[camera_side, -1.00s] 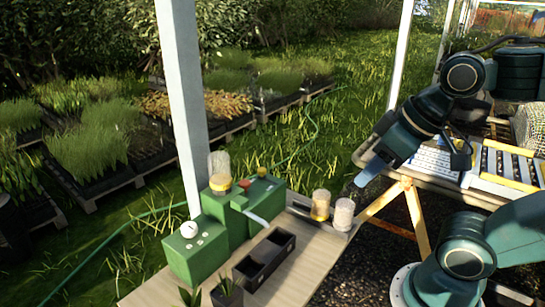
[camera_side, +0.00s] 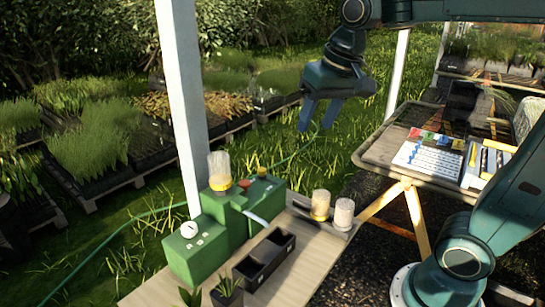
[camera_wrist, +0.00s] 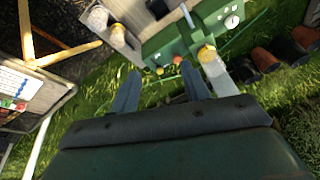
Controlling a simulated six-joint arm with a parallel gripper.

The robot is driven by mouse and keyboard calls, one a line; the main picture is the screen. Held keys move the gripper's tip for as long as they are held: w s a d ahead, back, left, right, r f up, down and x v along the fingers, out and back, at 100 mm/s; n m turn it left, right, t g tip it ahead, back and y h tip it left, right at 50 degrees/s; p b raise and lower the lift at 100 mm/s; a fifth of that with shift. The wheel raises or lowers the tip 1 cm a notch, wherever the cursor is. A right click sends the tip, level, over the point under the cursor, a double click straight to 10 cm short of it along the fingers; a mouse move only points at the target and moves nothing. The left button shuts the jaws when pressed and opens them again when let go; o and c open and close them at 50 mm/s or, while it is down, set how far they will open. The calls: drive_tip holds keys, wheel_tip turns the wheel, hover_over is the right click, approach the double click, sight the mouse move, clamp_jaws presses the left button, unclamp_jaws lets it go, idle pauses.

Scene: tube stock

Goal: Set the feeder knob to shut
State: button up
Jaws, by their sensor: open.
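The green feeder (camera_side: 228,230) stands on the wooden bench, with a clear, yellow-collared hopper (camera_side: 219,170) on top. A red knob (camera_side: 244,183) and a yellow knob (camera_side: 262,172) sit on its top; I cannot tell which is the feeder knob or read its setting. The wrist view shows the feeder (camera_wrist: 178,40), red knob (camera_wrist: 177,59), yellow knob (camera_wrist: 159,70) and hopper (camera_wrist: 218,72). My gripper (camera_side: 319,118) is open and empty, pointing down, above and to the right of the feeder, apart from it. Its fingers (camera_wrist: 160,70) show in the wrist view.
A white dial (camera_side: 189,230) is on the feeder's left block. A black two-part tray (camera_side: 265,262) lies in front, and two jars (camera_side: 320,205) (camera_side: 343,213) stand to the right. A white post (camera_side: 181,100) rises behind. A second table (camera_side: 390,150) is at right.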

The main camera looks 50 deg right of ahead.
drive_tip(key=w+d+f+m+g, duration=0.1)
drive_tip(key=w+d+m, duration=0.1)
drive_tip(key=w, duration=0.5)
drive_tip(key=w+d+f+m+g, duration=0.1)
drive_tip(key=w+d+m, duration=0.15)
drive_tip(key=w, duration=0.35)
drive_tip(key=m+g, duration=0.2)
drive_tip(key=m, duration=0.2)
hover_over(262, 169)
wheel_tip(262, 169, down, 8)
drive_tip(key=shift+w+f, duration=0.1)
drive_tip(key=shift+w, duration=0.05)
drive_tip(key=shift+f, duration=0.15)
wheel_tip(262, 169, down, 14)
drive_tip(key=shift+r, duration=0.2)
clamp_jaws()
